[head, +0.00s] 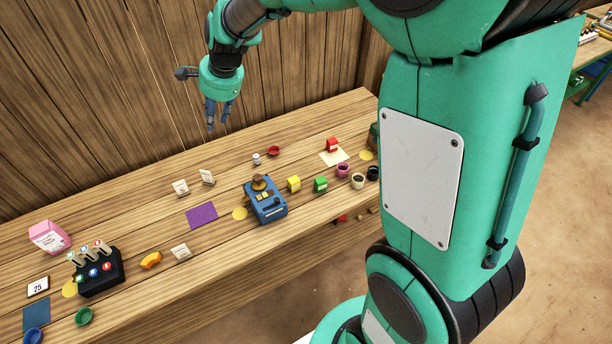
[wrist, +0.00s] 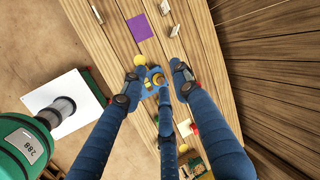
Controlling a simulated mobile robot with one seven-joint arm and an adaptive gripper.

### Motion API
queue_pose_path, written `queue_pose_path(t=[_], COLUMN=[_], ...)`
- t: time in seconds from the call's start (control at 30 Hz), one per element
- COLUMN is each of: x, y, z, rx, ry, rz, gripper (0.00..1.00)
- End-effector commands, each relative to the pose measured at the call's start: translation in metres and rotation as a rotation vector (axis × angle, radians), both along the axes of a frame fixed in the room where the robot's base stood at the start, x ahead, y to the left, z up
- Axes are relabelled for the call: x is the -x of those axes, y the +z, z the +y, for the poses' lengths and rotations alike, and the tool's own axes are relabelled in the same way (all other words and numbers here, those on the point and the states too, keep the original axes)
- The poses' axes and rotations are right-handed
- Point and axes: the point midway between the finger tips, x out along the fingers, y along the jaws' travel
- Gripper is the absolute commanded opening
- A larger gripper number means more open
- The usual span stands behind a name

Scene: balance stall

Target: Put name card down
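Small cream cards stand folded on the wooden table. Two of them, a left one (head: 181,187) and a right one (head: 207,177), are close together behind a purple mat (head: 202,215). A third card (head: 181,252) is nearer the front, beside an orange piece. Any writing on them is too small to read. My gripper (head: 218,124) hangs above the back of the table, fingers pointing down. In the wrist view its fingers are spread (wrist: 157,76), with nothing held between them. The two cards near the purple mat also show there, a far one (wrist: 164,8) and a nearer one (wrist: 174,30).
A blue scale (head: 266,208) stands mid-table, with yellow and green blocks to its right. A black block with several levers (head: 98,272) and a pink box (head: 49,236) stand at the left. A plank wall rises behind the table. Bare wood lies around the purple mat.

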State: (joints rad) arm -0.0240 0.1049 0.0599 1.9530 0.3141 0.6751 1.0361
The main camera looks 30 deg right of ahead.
Motion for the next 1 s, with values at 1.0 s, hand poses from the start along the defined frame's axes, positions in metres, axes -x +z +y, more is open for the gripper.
queue_pose_path(t=[1.0], x=[0.282], y=[0.099], z=[-0.050], rx=[0.486], ry=[0.791], rz=[-0.207], gripper=[0.30])
